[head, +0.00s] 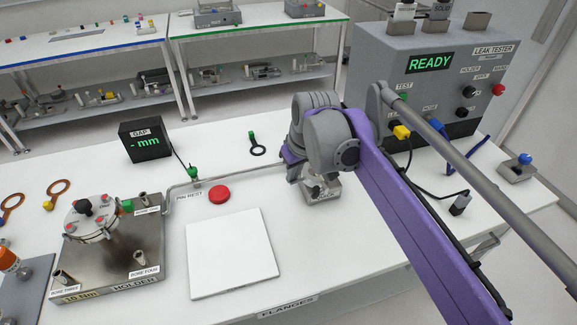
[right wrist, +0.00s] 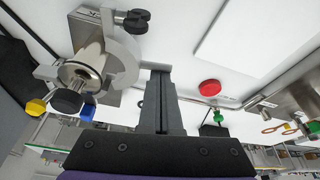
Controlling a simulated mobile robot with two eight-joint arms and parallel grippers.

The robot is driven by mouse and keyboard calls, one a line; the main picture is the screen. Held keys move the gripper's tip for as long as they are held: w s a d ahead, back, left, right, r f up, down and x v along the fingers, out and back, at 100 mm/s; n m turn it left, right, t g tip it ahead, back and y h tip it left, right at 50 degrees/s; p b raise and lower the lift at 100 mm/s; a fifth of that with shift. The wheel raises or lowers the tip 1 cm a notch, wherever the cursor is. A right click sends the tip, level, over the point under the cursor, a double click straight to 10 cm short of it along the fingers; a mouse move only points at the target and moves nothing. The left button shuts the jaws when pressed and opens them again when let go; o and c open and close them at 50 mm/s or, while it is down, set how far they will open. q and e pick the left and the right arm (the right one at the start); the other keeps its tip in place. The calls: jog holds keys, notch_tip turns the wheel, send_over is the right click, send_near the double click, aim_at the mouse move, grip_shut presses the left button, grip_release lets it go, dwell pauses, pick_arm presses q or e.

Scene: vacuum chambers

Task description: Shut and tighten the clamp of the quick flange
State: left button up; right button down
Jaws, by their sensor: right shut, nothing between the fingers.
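The quick flange (right wrist: 82,75) shows at the upper left of the right wrist view, a round metal fitting on a grey block. A pale curved piece, which looks like the clamp (right wrist: 122,62), lies around its side. A dark knob (right wrist: 134,20) sits near the clamp's upper end. I cannot tell whether the clamp is fully closed. My right gripper (right wrist: 155,72) is shut and empty, just beside the clamp; I cannot tell whether they touch. In the head view my right wrist (head: 330,145) covers most of the flange, and its grey base (head: 323,192) shows below. My left gripper is not in view.
A leak tester (head: 430,75) reading READY stands at the back right. A metal holder (head: 110,255) with a flanged part is at left. A white plate (head: 232,252), red button (head: 219,194) and gap display (head: 146,140) lie between. The table front is mostly clear.

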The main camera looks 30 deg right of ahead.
aim_at(310, 180)
jog(key=s+n+p, duration=0.1)
jog(key=n, duration=0.1)
jog(key=s+d+n+y+p, duration=0.1)
jog(key=shift+d+r+n, duration=0.15)
jog(key=shift+d+n, duration=0.05)
jog(key=shift+n, duration=0.2)
jog(key=d+n+p, duration=0.1)
jog(key=s+n+y, duration=0.1)
jog(key=n, duration=0.1)
jog(key=shift+s+d+n+g+p, duration=0.1)
jog(key=shift+d+n+g+p, duration=0.2)
jog(key=shift+d+g+p, duration=0.1)
jog(key=n, duration=0.1)
jog(key=d+n+p, duration=0.1)
jog(key=shift+s+d+n+y, duration=0.2)
jog(key=shift+s+n+y, duration=0.1)
jog(key=shift+y, duration=0.1)
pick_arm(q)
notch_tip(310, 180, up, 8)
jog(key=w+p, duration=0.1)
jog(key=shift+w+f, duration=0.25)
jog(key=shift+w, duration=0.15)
pick_arm(e)
jog(key=shift+d+n+g+y, duration=0.3)
jog(key=shift+d+n+g, duration=0.5)
jog(key=shift+d+n, duration=1)
jog(key=shift+a, duration=0.15)
jog(key=shift+a, duration=0.1)
